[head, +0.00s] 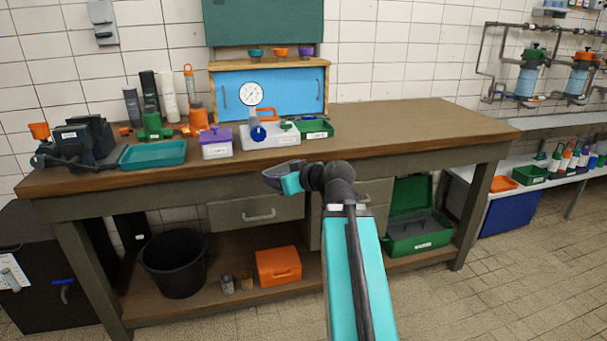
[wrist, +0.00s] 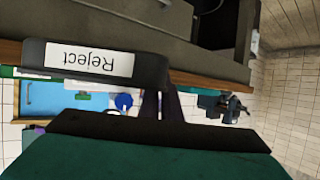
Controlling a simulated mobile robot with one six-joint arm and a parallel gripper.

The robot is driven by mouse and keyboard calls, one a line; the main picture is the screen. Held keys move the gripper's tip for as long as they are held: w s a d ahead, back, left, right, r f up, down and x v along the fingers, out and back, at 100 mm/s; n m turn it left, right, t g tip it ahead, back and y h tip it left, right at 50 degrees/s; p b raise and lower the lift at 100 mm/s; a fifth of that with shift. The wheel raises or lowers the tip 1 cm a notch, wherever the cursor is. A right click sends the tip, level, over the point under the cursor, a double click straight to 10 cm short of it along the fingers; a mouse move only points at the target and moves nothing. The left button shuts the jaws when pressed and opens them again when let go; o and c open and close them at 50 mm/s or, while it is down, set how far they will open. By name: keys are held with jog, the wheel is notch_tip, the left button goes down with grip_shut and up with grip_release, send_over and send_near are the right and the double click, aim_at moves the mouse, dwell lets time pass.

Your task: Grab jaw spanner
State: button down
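I cannot make out a jaw spanner in either view. My gripper (head: 284,170) is in front of the bench's front edge, above the drawers, pointing left in the head view. Its end is dark grey and its body teal. In the wrist view, a dark block with an upside-down "Reject" label (wrist: 95,62) lies across the gripper's end. I cannot tell whether it is held, and the finger gap is not clear.
The wooden bench (head: 395,128) carries a dark vise (head: 88,140) at left, a teal tray (head: 153,154), a purple-lidded box (head: 215,145) and a gauge unit (head: 268,138). Below are a black bucket (head: 174,264), an orange box (head: 278,266) and an open green toolbox (head: 415,235).

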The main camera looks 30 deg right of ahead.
jog(key=w+a+f+m+h, duration=0.1)
jog(key=w+a, duration=0.5)
jog(key=a, duration=0.5)
jog(key=w+a+f+m+h, duration=0.1)
jog(key=w+a+f, duration=0.1)
jog(key=w+a, duration=0.4)
jog(key=shift+a+f+h, duration=0.25)
jog(key=shift+a+h, duration=0.05)
jog(key=shift+a, duration=2.35)
jog(key=shift+a, duration=0.1)
